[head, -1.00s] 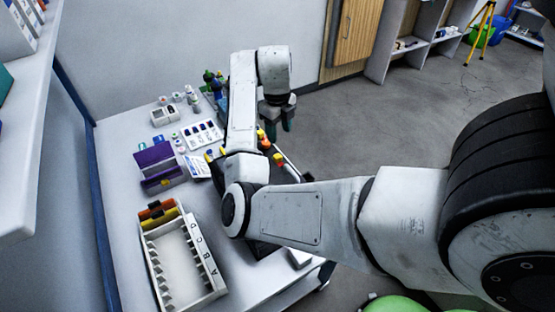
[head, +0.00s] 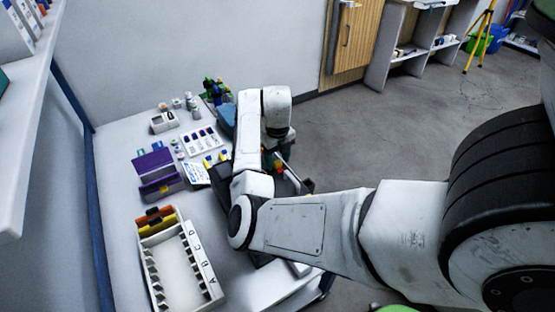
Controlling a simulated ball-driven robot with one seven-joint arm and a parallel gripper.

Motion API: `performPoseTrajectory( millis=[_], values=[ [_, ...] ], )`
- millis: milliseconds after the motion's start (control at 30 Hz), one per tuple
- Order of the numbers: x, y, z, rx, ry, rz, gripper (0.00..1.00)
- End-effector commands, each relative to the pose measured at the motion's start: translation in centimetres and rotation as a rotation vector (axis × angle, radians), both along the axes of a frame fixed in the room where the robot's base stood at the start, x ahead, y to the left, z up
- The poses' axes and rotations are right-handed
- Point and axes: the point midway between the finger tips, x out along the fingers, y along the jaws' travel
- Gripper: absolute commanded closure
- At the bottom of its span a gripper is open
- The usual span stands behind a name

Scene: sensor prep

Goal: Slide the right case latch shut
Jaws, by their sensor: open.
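A dark case (head: 289,187) lies on the right part of the table, mostly hidden behind my arm. Small red bits show at its right end and close to my gripper. I cannot tell which of them is the right latch, or whether that latch is open or shut. My gripper (head: 274,156) points down at the case's far right side and is open. Its fingertips are partly hidden by my arm and the case, and I cannot tell if they touch anything.
A white lettered rack (head: 213,285) stands at the table's front left, with orange and yellow pieces behind it. A purple box (head: 157,165), a white tray of dark vials (head: 199,141) and several small bottles stand further back. Open floor lies to the right.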

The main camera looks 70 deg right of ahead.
Motion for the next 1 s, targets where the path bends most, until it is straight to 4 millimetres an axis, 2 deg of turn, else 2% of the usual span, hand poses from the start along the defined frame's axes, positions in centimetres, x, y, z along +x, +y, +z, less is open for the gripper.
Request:
performPoseTrajectory(
  millis=[367, 900, 1000],
  values=[
    [-0.01, -0.01, -0.50, -0.001, -0.001, 0.000, 0.48],
    [0.00, 0.00, -0.46, -0.001, -0.001, 0.000, 0.99],
    [0.01, -0.01, -0.45, -0.001, -0.001, 0.000, 1.00]
  ],
)
